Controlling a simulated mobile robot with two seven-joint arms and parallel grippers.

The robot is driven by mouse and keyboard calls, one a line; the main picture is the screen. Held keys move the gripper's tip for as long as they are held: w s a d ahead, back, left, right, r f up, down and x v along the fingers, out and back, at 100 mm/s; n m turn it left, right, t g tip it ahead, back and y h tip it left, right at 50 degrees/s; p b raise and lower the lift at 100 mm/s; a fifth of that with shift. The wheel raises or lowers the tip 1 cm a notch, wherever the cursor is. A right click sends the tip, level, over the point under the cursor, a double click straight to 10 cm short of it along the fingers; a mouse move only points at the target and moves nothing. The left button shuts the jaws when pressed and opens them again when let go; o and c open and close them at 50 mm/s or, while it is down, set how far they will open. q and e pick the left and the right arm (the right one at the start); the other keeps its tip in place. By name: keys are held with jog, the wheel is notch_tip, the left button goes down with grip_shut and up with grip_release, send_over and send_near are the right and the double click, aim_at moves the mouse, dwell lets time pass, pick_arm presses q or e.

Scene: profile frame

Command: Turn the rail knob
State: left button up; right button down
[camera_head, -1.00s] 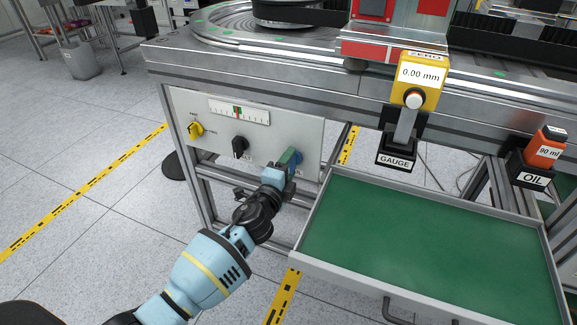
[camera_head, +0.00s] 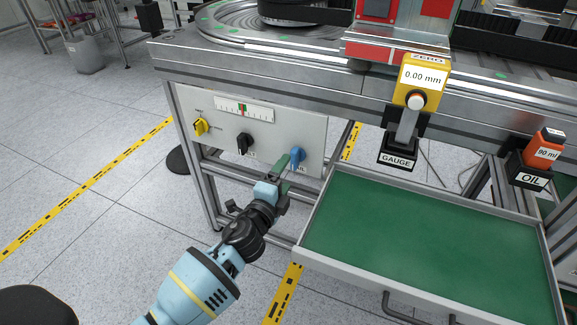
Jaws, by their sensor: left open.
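The control panel (camera_head: 225,125) on the side of the metal bench carries a yellow knob (camera_head: 200,127), a black knob (camera_head: 244,144) and a blue knob (camera_head: 297,156). The labels are too small to read surely, so I cannot tell by text which is the rail knob. A scale (camera_head: 243,111) with a red and green mark sits above the knobs. My left gripper (camera_head: 284,166) is open and empty, just left of and below the blue knob, apart from it. My right gripper is not in view.
An open drawer (camera_head: 430,240) with a green bottom juts out right of my left arm. Above it are the yellow gauge (camera_head: 422,78) in its black holder and the orange oil bottle (camera_head: 545,150).

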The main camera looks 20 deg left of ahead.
pick_arm(q)
jog(key=shift+s, duration=1)
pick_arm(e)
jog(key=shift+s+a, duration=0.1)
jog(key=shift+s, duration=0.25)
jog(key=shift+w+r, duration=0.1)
